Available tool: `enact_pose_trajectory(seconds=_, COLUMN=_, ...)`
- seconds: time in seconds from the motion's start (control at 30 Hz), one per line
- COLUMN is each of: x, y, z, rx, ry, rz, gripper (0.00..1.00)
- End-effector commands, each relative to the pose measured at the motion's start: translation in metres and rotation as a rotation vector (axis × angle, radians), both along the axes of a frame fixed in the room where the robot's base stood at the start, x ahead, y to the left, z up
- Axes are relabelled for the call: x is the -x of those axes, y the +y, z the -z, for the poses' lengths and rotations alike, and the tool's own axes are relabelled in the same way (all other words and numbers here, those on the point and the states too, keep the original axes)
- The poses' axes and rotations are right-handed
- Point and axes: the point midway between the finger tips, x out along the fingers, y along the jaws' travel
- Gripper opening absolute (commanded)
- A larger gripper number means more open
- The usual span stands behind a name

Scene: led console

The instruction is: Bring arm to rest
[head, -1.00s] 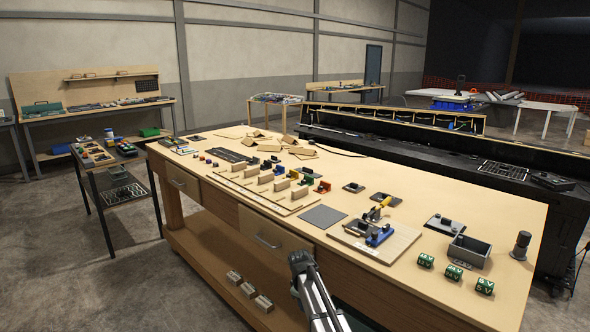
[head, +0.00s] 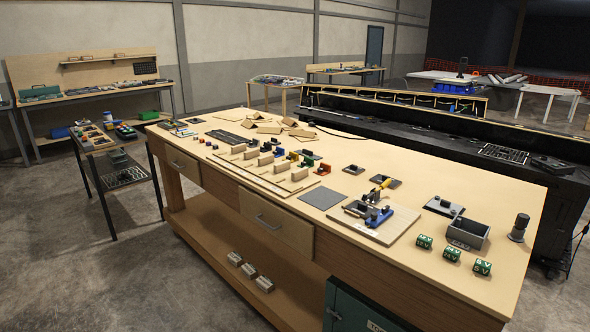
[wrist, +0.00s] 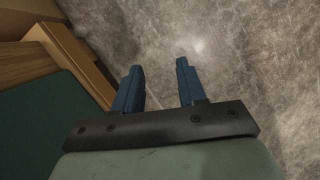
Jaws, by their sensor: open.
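My gripper (wrist: 160,82) shows in the wrist view with its two blue fingers apart and nothing between them. It hangs over bare grey concrete floor, to the right of the workbench's wooden side and a dark green panel (wrist: 40,130). In the head view my arm and gripper are out of sight. The wooden workbench (head: 420,180) fills the middle of the head view.
The bench top carries a clamp fixture on a board (head: 400,222), a grey open box (head: 468,233), green marked cubes (head: 452,253) and several coloured blocks. A side cart (head: 110,140) stands at left. The floor (head: 80,270) at front left is clear.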

Motion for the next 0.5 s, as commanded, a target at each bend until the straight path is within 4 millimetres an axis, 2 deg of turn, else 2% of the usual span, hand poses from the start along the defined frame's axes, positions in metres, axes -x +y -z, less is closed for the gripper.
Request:
enact_pose_trajectory(seconds=0.03, x=0.024, y=-0.004, z=0.006, rx=0.004, ry=0.025, rz=0.029, gripper=0.41)
enact_pose_trajectory(seconds=0.1, x=0.050, y=-0.008, z=0.015, rx=0.010, ry=0.052, rz=0.073, gripper=0.41)
enact_pose_trajectory(seconds=0.3, x=0.125, y=-0.017, z=0.033, rx=0.036, ry=0.132, rz=0.193, gripper=0.41)
enact_pose_trajectory(seconds=0.5, x=0.193, y=-0.022, z=0.042, rx=0.064, ry=0.207, rz=0.305, gripper=0.41)
